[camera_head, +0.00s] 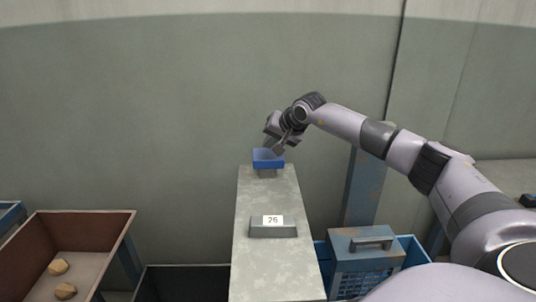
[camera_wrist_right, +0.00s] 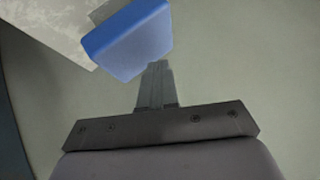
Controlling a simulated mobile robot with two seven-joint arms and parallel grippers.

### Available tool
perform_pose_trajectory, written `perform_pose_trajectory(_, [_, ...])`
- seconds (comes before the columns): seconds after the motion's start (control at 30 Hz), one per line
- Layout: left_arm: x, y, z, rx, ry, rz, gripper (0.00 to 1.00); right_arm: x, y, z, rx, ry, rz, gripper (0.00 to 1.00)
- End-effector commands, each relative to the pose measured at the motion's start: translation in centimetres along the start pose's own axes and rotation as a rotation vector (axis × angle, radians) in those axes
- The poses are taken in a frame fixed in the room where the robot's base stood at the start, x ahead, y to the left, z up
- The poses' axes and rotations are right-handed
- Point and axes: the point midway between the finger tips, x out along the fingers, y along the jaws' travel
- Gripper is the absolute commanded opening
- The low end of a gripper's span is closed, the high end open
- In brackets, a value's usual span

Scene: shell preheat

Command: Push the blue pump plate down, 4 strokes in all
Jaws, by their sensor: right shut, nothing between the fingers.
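The blue pump plate (camera_head: 267,160) sits on a short grey block at the far end of a long grey bench. My right gripper (camera_head: 279,149) is at the plate's upper right, fingers pointing down towards it. In the right wrist view the shut fingers (camera_wrist_right: 157,68) reach close to the near edge of the blue plate (camera_wrist_right: 128,42), with nothing between them. I cannot tell whether they touch the plate. My left gripper is not in view.
The grey bench (camera_head: 271,265) carries a small block with a label reading 26 (camera_head: 273,220). A brown bin (camera_head: 119,226) with stones stands at the left. The wall is behind the plate.

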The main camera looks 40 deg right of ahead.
Motion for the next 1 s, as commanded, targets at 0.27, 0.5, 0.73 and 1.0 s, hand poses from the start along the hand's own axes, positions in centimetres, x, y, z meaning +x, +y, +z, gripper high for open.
perform_pose_trajectory(0.27, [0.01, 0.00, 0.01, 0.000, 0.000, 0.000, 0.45, 0.01, 0.02, 0.00, 0.000, 0.000, 0.000, 0.00])
perform_pose_trajectory(0.5, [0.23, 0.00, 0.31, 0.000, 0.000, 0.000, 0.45, 0.50, 0.38, 0.37, 0.000, 0.000, 0.000, 0.00])
perform_pose_trajectory(0.73, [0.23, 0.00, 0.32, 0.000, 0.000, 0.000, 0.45, 0.59, 0.43, 0.42, 0.000, 0.000, 0.000, 0.00])
perform_pose_trajectory(1.0, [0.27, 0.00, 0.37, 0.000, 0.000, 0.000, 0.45, 0.66, 0.48, 0.48, 0.000, 0.000, 0.000, 0.00])
